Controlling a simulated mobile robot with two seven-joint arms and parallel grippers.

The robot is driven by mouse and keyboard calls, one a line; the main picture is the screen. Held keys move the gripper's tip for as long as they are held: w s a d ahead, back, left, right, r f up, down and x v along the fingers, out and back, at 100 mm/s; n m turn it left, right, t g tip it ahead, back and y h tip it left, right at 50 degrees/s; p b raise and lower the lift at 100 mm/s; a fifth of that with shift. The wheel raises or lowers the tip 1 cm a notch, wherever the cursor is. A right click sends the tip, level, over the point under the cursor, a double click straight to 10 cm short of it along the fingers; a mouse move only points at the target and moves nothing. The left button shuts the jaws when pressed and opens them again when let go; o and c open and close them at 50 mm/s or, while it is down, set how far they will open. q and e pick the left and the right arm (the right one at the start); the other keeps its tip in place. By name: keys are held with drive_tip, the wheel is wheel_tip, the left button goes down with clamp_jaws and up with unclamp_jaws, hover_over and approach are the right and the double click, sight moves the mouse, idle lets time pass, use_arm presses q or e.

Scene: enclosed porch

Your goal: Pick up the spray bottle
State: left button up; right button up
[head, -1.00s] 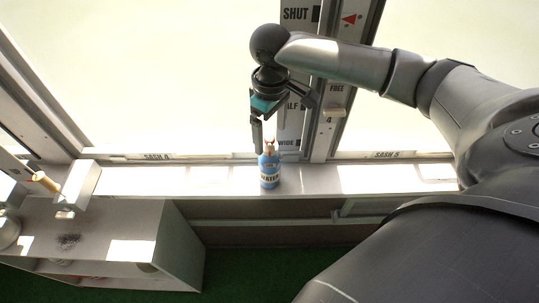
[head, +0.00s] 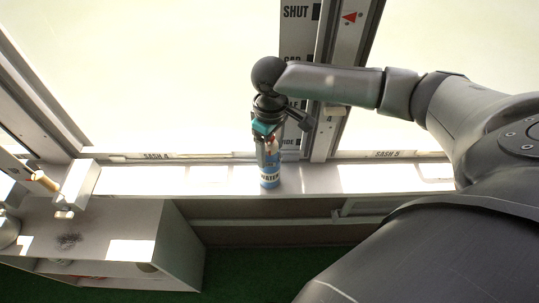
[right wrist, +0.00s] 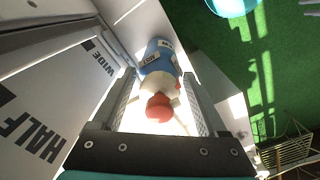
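My right gripper (head: 268,160) has come down over the bottle's top from above. In the right wrist view the right gripper (right wrist: 160,88) is open, with a finger on each side of the bottle and a visible gap. The bottle's upper part is partly hidden by the fingers in the head view. My left gripper is out of view.
The narrow window sill (head: 330,181) runs across below the sashes. A post marked SHUT, HALF and WIDE (head: 296,45) stands just behind my right gripper. A pale shelf unit (head: 120,225) stands at the lower left. Green floor (head: 250,270) lies below.

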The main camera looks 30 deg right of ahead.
clamp_jaws()
idle(0.4)
